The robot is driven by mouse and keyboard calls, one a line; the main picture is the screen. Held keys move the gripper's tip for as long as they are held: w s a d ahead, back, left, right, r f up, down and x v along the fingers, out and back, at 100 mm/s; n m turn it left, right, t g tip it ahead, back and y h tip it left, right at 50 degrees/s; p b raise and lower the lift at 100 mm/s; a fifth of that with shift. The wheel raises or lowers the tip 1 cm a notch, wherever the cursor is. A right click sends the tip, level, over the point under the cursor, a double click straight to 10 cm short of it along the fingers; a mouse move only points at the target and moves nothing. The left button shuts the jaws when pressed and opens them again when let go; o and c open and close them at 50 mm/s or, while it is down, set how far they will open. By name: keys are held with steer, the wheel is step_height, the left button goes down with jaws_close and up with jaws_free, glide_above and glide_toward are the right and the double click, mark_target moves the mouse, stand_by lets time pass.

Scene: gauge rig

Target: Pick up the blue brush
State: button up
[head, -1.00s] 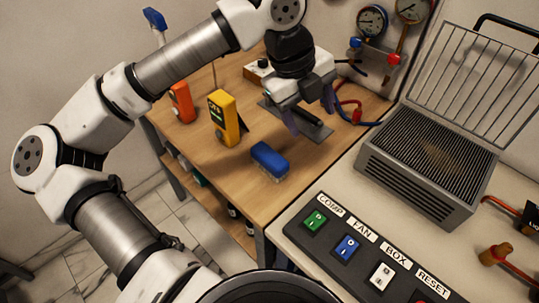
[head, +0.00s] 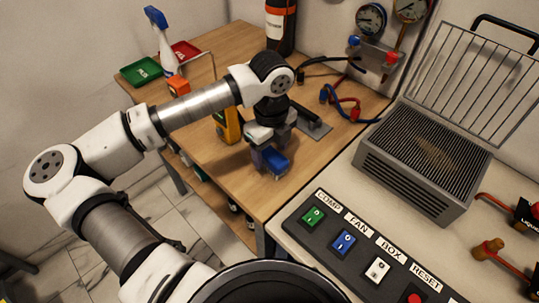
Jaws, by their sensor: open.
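The blue brush (head: 275,161) lies on the wooden table near its front right edge, bristles down. My gripper (head: 266,158) is low over the table, pointing down, with its fingers at the brush. The jaws are open. One finger shows on the left of the brush and partly covers it. The far finger is hidden, and I cannot tell whether the fingers touch the brush.
A yellow meter (head: 227,124) stands just behind my gripper, partly hidden by the arm. A grey plate (head: 312,122) with a dark tool lies behind right. A control panel (head: 358,250) and a grey grille box (head: 425,160) fill the right side.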

mark_target(269, 152)
steer(key=shift+w+a+f+p, duration=0.15)
steer(key=shift+f+p, duration=0.15)
steer(key=shift+f, duration=0.7)
steer(key=shift+w+f+p, duration=0.15)
steer(key=shift+f+p, duration=0.1)
steer(key=shift+f, duration=0.7)
steer(key=c, duration=1.1)
